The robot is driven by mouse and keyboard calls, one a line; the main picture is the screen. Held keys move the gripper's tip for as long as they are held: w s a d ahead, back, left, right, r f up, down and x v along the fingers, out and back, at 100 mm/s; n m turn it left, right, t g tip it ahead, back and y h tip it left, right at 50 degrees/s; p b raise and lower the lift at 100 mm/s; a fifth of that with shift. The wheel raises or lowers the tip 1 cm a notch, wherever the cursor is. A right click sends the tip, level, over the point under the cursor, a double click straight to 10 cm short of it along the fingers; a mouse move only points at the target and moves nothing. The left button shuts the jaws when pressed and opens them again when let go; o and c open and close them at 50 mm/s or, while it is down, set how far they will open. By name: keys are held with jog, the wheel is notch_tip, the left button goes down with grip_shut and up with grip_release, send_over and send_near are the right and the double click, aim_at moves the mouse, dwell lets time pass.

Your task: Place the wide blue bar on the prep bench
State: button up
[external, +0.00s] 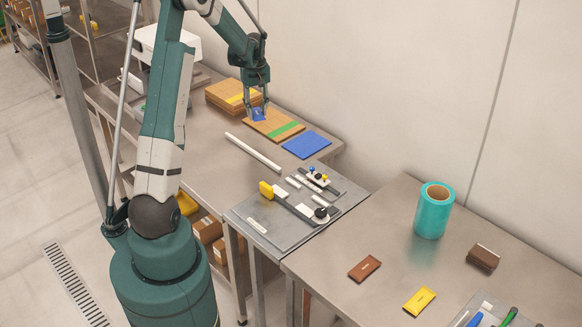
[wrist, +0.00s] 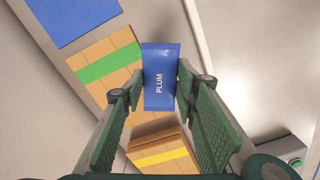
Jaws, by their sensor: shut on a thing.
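A blue bar (wrist: 160,78) marked "PLUM" is between the fingertips of my gripper (wrist: 158,82) in the wrist view. My gripper is shut on it. In the external view the bar (external: 258,114) shows as a small blue patch at the tips of my gripper (external: 257,110). It is over the cardboard with the green stripe (external: 287,129), on the back metal bench (external: 190,149). I cannot tell whether the bar touches anything below it. The frames do not show clearly which bench is the prep bench.
A blue mat (external: 306,145) lies right of the green-striped cardboard. Yellow-striped cardboard (external: 226,95) is stacked to its left. A white rod (external: 253,152) lies in front. A right-hand table (external: 390,240) holds a teal roll (external: 433,212), a brown bar (external: 365,268) and a yellow bar (external: 419,301).

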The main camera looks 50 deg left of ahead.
jog(key=w+d+m, duration=0.2)
jog(key=w+d, duration=0.1)
jog(key=d, duration=0.7)
jog(key=w+d+m, duration=0.1)
jog(key=w+d, duration=0.1)
jog(key=d, duration=0.7)
jog(key=r+m, duration=0.1)
jog(key=m, duration=0.9)
send_over(375, 226)
jog(key=shift+w+r+p, duration=0.1)
jog(key=shift+r+p, duration=0.1)
jog(key=shift+p, duration=0.15)
jog(key=shift+f+b, duration=0.3)
jog(key=shift+f, duration=2.85)
jog(key=shift+f, duration=0.1)
jog(key=shift+f, duration=1.75)
